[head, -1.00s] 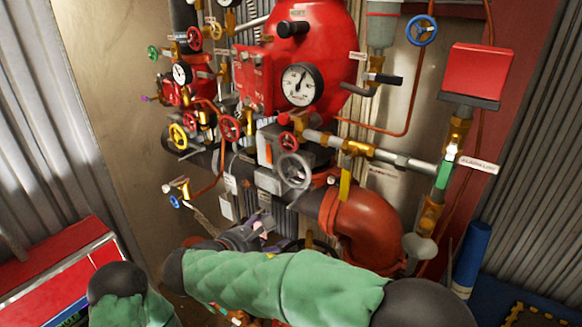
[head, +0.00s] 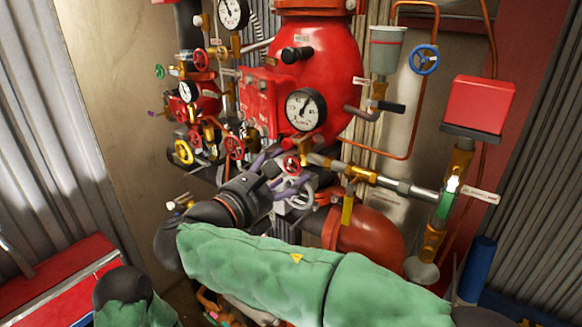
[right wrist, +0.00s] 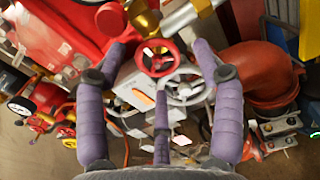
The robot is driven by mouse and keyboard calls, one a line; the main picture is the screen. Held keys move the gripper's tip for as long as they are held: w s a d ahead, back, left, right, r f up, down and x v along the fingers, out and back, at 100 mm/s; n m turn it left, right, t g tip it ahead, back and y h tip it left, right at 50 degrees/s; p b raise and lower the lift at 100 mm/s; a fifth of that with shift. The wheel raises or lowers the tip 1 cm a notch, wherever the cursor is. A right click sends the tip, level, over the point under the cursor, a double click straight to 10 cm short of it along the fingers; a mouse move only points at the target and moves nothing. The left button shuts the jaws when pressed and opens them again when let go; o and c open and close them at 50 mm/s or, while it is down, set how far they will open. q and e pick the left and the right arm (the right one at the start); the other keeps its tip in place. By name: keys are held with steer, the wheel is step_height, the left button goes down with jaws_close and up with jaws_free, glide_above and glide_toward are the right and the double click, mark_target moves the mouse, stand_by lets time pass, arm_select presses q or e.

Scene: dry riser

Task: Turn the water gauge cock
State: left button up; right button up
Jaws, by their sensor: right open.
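A large white-faced gauge (head: 305,108) sits in front of the red valve body, with a small red handwheel (head: 291,165) on brass fittings just below it. Which fitting is the water gauge cock I cannot tell for sure. My right gripper (head: 280,176) is open, its purple fingers close to the red handwheel and a grey handwheel (head: 302,190), partly covering the grey one. In the right wrist view the red handwheel (right wrist: 157,58) lies between the spread fingers (right wrist: 160,65), with the grey handwheel (right wrist: 187,86) below right. Contact is not visible. My left gripper is out of view.
A horizontal pipe (head: 378,180) runs right from the brass fittings. A red elbow pipe (head: 370,240) lies behind my right forearm. Other handwheels, including a yellow one (head: 184,152), crowd the left. A red cabinet (head: 65,285) stands lower left.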

steer(key=shift+x, duration=1.3)
steer(key=shift+c, duration=0.3)
